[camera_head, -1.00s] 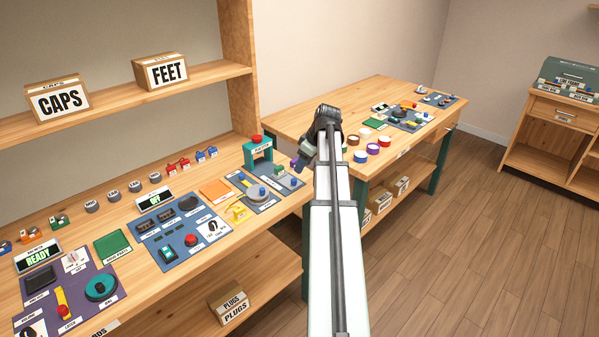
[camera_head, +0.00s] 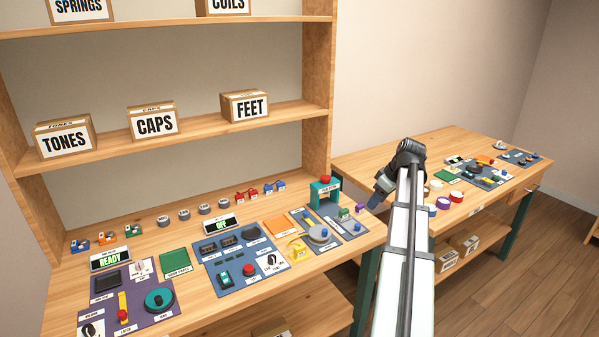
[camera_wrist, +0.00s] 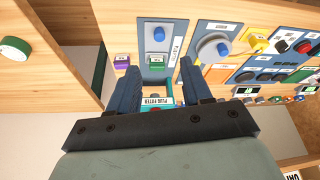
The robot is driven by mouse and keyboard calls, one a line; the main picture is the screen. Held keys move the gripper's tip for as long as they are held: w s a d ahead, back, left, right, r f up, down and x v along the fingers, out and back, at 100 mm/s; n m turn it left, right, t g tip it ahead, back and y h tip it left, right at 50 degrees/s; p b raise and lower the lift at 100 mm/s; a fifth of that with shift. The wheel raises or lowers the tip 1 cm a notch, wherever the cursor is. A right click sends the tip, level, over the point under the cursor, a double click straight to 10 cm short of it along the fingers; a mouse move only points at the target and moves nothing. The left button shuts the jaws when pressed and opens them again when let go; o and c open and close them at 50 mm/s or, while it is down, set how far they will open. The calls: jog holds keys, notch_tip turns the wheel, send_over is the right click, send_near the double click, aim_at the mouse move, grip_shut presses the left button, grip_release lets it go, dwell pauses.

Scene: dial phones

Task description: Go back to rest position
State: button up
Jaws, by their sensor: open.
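My gripper (camera_wrist: 157,88) shows in the wrist view with its two dark blue fingers apart and nothing between them. It hangs above the right end of the left bench, over the blue-grey panel (camera_wrist: 154,28) with a green block (camera_wrist: 156,60) and a blue knob (camera_wrist: 159,34). In the head view my gripper (camera_head: 377,200) is at the right end of that bench, just right of the teal plug fitter stand (camera_head: 325,191). My arm reaches up from the bottom of the picture. The fingertips are small in the head view.
The left bench (camera_head: 210,292) carries several panels, small parts and two displays reading READY and OFF. Shelves with labelled boxes, such as FEET (camera_head: 246,106), stand behind it. A second bench (camera_head: 365,160) with cups and panels stands to the right, across a gap.

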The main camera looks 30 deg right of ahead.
jog(key=shift+d+f, duration=0.1)
